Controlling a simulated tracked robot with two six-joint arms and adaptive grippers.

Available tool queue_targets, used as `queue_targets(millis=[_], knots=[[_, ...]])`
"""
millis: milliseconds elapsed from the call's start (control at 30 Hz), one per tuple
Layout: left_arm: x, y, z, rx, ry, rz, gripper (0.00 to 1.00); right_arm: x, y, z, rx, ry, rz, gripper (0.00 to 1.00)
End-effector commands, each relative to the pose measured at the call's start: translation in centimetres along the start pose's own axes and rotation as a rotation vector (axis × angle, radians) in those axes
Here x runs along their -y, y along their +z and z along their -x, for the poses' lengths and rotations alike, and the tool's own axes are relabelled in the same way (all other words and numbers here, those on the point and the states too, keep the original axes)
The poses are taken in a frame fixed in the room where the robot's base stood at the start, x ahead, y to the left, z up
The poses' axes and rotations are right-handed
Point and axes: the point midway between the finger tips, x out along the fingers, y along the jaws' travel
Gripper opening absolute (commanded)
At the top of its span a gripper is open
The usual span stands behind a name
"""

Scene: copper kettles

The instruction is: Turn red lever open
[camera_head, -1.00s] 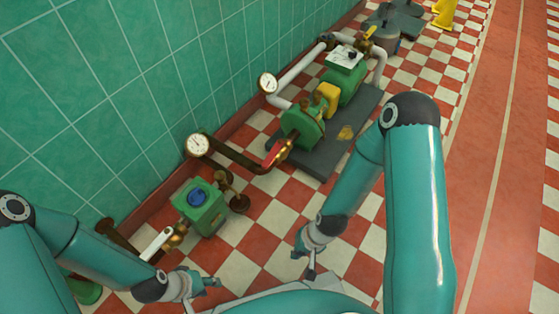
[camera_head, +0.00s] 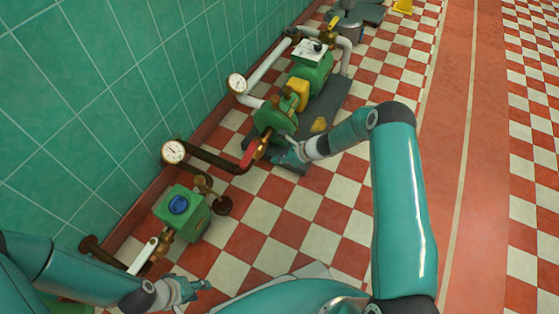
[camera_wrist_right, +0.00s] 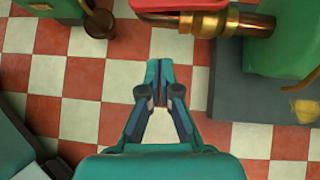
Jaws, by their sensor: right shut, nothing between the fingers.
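The red lever (camera_head: 249,156) lies along the brass valve (camera_head: 261,144) on the dark pipe, beside the green pump. In the right wrist view the red lever (camera_wrist_right: 180,4) shows at the top edge, partly cut off, with the brass fitting (camera_wrist_right: 232,22) to its right. My right gripper (camera_head: 279,158) is just right of the lever in the head view. In the wrist view its fingertips (camera_wrist_right: 160,64) are together and empty, apart from the lever and below it in the picture. My left gripper (camera_head: 203,286) is low in the head view, far from the lever; its fingers are too small to judge.
The green pump (camera_head: 271,122) stands on a dark grey base (camera_head: 331,107) just beyond my right gripper. The checkered floor (camera_head: 300,208) in front is clear.

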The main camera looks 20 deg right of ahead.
Motion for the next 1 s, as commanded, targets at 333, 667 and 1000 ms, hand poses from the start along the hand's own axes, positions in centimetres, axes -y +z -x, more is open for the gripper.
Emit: queue_targets(millis=[333, 667, 1000], knots=[[1.1, 0.0, -3.1, 0.0, 0.0, 0.0, 0.4, -0.1, 0.2, -7.3, 0.0, 0.001, 0.007, 0.0], [1.4, 0.0, -4.0, 0.0, 0.0, 0.0, 0.4, -0.1, 2.7, -9.2, -0.001, 0.001, 0.005, 0.0], [1.4, 0.0, -3.9, 0.0, 0.0, 0.0, 0.4, -0.1, 2.8, -9.2, -0.002, 0.001, 0.004, 0.0]])
